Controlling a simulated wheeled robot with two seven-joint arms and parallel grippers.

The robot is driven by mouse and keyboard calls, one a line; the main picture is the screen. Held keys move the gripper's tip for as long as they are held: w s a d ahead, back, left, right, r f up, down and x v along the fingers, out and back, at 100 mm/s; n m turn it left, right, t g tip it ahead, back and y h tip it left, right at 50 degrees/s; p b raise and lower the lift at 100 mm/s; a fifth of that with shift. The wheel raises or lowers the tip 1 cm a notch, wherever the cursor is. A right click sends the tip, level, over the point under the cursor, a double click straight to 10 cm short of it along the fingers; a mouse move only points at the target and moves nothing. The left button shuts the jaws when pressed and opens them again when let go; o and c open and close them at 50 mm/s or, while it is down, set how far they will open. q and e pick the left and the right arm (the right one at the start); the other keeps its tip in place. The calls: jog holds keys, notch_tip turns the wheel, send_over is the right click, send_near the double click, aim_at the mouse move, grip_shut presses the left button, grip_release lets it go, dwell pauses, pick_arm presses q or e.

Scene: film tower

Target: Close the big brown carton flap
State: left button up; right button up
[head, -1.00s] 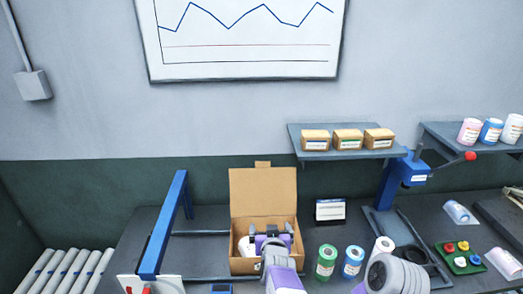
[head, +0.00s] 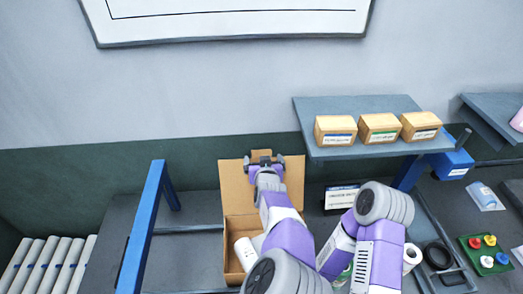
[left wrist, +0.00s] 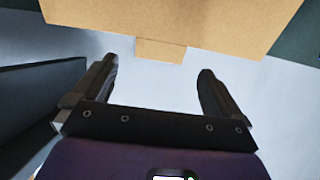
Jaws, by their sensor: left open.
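The big brown carton (head: 229,231) stands open on the bench in the head view. Its flap (head: 234,187) stands up at the back, with a small tab at its top edge. My left gripper (head: 265,160) is in front of the flap near that edge, open and empty. In the left wrist view the flap (left wrist: 180,18) fills the top, and its tab (left wrist: 160,50) lies just beyond the spread fingers (left wrist: 158,66). I cannot tell whether the gripper touches the flap. My arm hides part of the carton. My right gripper is not in view.
A white item (head: 245,254) lies inside the carton. A blue frame (head: 146,228) stands to its left, beside rollers (head: 45,265). A shelf (head: 330,112) with small boxes hangs at the upper right. A dark label stand (head: 341,198) is right of the carton.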

aim_at(262, 153)
pick_arm(q)
jog(key=x, duration=0.5)
jog(key=shift+w+f+p, duration=0.15)
jog(key=shift+w+p, duration=0.1)
jog(key=shift+p, duration=0.15)
jog(key=shift+c, duration=0.5)
jog(key=c, duration=1.4)
jog(key=shift+s, duration=0.15)
